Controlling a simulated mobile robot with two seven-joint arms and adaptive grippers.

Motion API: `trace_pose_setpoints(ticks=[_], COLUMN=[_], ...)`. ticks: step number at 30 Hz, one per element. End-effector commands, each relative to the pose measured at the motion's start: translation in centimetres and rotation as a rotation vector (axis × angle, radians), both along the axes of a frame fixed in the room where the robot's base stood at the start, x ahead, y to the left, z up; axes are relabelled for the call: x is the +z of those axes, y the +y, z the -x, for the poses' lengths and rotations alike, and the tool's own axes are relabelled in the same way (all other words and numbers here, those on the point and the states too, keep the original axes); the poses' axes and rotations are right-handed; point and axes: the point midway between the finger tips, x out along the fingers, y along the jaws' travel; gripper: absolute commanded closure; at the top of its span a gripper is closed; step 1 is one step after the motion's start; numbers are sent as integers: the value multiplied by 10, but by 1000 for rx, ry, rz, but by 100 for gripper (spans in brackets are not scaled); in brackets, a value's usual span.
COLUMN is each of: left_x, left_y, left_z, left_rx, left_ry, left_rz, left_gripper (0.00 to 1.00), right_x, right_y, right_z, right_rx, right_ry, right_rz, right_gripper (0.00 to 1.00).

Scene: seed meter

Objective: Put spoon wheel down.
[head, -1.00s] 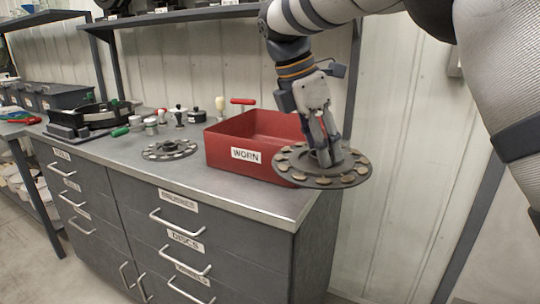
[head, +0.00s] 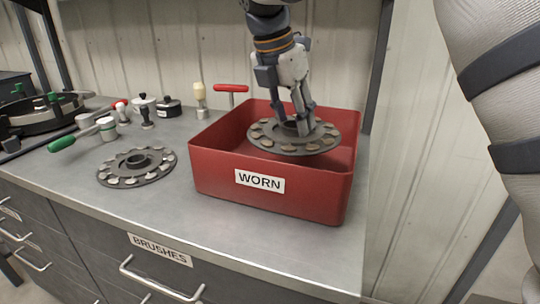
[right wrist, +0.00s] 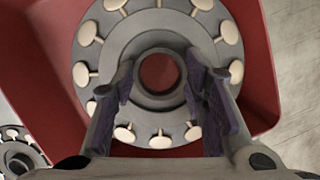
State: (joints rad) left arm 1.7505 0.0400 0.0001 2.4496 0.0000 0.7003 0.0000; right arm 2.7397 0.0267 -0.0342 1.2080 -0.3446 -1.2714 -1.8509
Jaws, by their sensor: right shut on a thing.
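My right gripper (head: 302,128) is shut on the hub of a grey spoon wheel (head: 262,141) ringed with pale round spoons. It holds the wheel roughly level over the red bin labelled WORN (head: 215,178). In the right wrist view the fingers (right wrist: 160,100) stand on either side of the wheel's hub (right wrist: 160,48), and the red bin shows below the wheel. A second, similar wheel (head: 137,167) lies flat on the bench left of the bin. My left gripper is not in view.
The grey bench top (head: 190,240) is clear in front of the bin. A red T-handle (head: 231,88) rises behind the bin. Drawers are below.

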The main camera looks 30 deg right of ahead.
Motion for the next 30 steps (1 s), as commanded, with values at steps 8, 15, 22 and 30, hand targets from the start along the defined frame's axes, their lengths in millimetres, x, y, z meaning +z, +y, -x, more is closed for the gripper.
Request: trace_pose_setpoints(ticks=[8, 15, 22, 30], left_x=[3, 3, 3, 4], left_y=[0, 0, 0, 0], left_z=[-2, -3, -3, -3], left_rx=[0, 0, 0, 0], left_ry=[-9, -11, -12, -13], left_rz=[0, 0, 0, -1], left_gripper=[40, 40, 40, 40], right_x=[-56, -97, -98, -100], right_y=[0, 0, 0, 0], right_z=[2, 2, 1, 1], right_rx=[0, -1, -1, 0], right_ry=[2, 2, -2, 0], right_rz=[1, 1, 1, 0], right_gripper=[87, 87, 87, 40])
